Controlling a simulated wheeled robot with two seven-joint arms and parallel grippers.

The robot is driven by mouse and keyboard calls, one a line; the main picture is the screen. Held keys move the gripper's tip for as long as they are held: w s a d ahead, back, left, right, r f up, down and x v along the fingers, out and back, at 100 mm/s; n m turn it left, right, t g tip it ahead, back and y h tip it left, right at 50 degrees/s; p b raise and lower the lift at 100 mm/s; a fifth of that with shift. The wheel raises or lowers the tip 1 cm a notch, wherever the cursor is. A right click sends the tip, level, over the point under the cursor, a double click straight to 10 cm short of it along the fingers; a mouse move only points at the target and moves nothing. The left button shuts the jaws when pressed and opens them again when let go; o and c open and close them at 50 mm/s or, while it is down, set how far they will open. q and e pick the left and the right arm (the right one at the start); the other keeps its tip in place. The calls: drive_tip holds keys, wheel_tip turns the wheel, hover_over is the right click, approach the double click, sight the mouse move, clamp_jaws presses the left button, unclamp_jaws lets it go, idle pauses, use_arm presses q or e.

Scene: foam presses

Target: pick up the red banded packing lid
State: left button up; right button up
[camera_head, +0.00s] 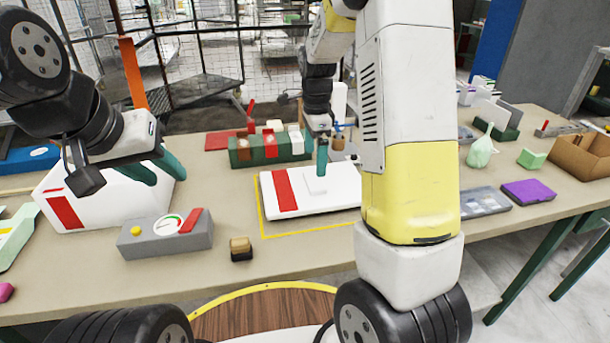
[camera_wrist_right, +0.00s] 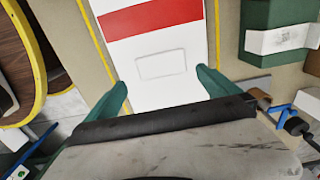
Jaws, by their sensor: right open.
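The red banded packing lid (camera_head: 335,194) is a flat white slab with a red band. It lies on the table inside a yellow outline, with a small raised white block on top. My right gripper (camera_head: 322,158) is above it. In the right wrist view the lid (camera_wrist_right: 160,88) shows between the open green fingers of the gripper (camera_wrist_right: 163,92), with the raised block (camera_wrist_right: 162,64) ahead of them. Contact cannot be told. My left gripper (camera_head: 156,168) is open beside a white box with a red stripe (camera_head: 90,200). My right arm covers the lid's right end.
A grey box with a dial (camera_head: 165,236) and a small brown-black block (camera_head: 241,248) stand left of the lid. A green bin (camera_head: 270,150) with several items stands behind it. A purple block (camera_head: 528,192) and grey tray (camera_head: 475,202) lie right.

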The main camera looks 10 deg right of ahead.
sight(314, 180)
wheel_tip(314, 180, down, 7)
drive_tip(key=shift+w+f, duration=0.15)
drive_tip(key=shift+f, duration=0.05)
drive_tip(key=shift+c, duration=0.2)
drive_tip(key=c, duration=1)
